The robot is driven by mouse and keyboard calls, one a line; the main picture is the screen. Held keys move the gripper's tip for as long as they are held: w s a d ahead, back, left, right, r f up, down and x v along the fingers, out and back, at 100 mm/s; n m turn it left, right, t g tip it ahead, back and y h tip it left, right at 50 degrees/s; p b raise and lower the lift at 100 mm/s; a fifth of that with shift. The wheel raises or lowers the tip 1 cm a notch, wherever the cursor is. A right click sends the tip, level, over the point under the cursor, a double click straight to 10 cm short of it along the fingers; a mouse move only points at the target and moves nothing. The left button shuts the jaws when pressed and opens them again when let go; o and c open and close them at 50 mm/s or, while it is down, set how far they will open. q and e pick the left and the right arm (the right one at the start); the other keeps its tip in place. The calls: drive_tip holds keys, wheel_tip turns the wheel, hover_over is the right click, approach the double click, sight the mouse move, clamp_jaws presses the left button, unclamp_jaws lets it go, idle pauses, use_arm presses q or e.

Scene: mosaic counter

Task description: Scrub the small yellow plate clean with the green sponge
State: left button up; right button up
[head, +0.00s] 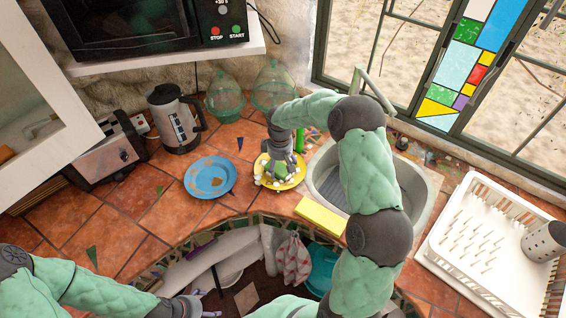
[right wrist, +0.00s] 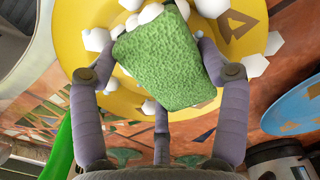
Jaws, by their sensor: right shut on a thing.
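The small yellow plate (head: 297,182) lies on the tiled counter left of the sink. In the right wrist view the plate (right wrist: 90,65) shows brown patches and white foam-like lumps on its surface. My right gripper (head: 279,160) is over the plate, shut on the green sponge (right wrist: 165,58). The sponge is tilted in the fingers and is at the plate's surface; exact contact is hard to tell. In the head view the sponge (head: 274,171) is partly hidden by the gripper. My left gripper (head: 208,312) is at the bottom edge, mostly cut off.
A stained blue plate (head: 205,186) lies just left of the yellow plate. A yellow block (head: 320,214) lies at the sink's front edge. The sink (head: 411,190) and a white dish rack (head: 470,262) are to the right. A kettle (head: 176,125) and glass domes stand behind.

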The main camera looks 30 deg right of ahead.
idle(0.3)
drive_tip(key=shift+w+d+f, duration=0.1)
drive_tip(key=shift+w+d, duration=0.2)
drive_tip(key=shift+d, duration=0.5)
drive_tip(key=shift+w+d+f, duration=0.1)
drive_tip(key=shift+w+d, duration=0.2)
drive_tip(key=shift+d, duration=0.45)
drive_tip(key=shift+s+a, duration=0.25)
drive_tip(key=shift+a, duration=0.25)
drive_tip(key=shift+s+a, duration=0.2)
drive_tip(key=shift+a, duration=0.3)
drive_tip(key=shift+s+a+r, duration=0.1)
drive_tip(key=shift+s+a, duration=0.15)
drive_tip(key=shift+a, duration=0.35)
drive_tip(key=shift+d, duration=0.1)
